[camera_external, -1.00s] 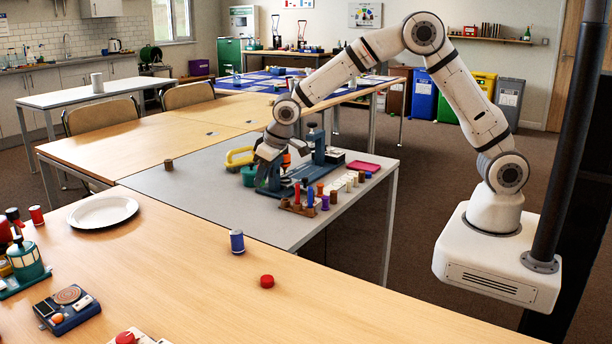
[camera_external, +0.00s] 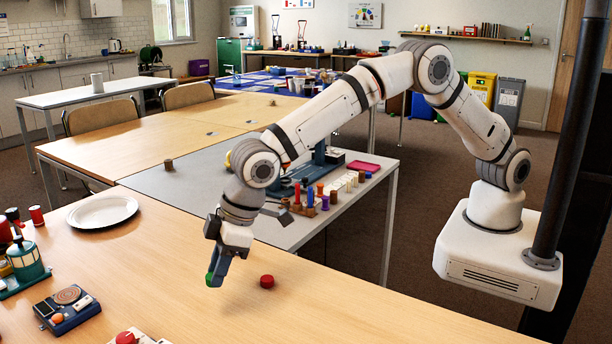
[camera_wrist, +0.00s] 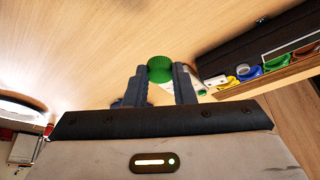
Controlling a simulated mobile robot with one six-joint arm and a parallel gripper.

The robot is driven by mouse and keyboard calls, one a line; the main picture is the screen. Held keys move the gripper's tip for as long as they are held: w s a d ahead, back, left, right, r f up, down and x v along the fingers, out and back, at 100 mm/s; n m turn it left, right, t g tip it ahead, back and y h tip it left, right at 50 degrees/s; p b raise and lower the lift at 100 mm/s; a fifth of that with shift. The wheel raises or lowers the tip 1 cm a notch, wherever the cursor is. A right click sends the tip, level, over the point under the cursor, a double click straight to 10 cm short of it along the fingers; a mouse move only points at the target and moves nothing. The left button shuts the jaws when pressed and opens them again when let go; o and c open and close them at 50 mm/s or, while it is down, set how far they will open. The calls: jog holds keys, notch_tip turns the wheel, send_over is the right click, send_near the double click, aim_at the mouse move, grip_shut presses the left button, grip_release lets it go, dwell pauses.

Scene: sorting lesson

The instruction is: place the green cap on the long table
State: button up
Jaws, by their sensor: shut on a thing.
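My gripper (camera_external: 217,268) is shut on the green cap (camera_external: 210,280) and points down over the near wooden table (camera_external: 330,310), which I take for the long table. In the wrist view the green cap (camera_wrist: 160,68) sits between the two fingertips of my gripper (camera_wrist: 159,75). The cap looks close to the tabletop; I cannot tell whether it touches.
A red cap (camera_external: 267,281) lies just right of my gripper. A white plate (camera_external: 102,211) lies farther left. A blue device (camera_external: 66,312) stands at the front left. The wood around the red cap is mostly clear.

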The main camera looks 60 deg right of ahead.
aim_at(219, 324)
notch_tip(219, 324, down, 10)
jog(key=shift+r, duration=0.1)
jog(key=o, duration=1)
jog(key=shift+c, duration=0.2)
jog(key=shift+r, duration=0.15)
jog(key=v, duration=1.2)
jog(key=shift+a, duration=0.1)
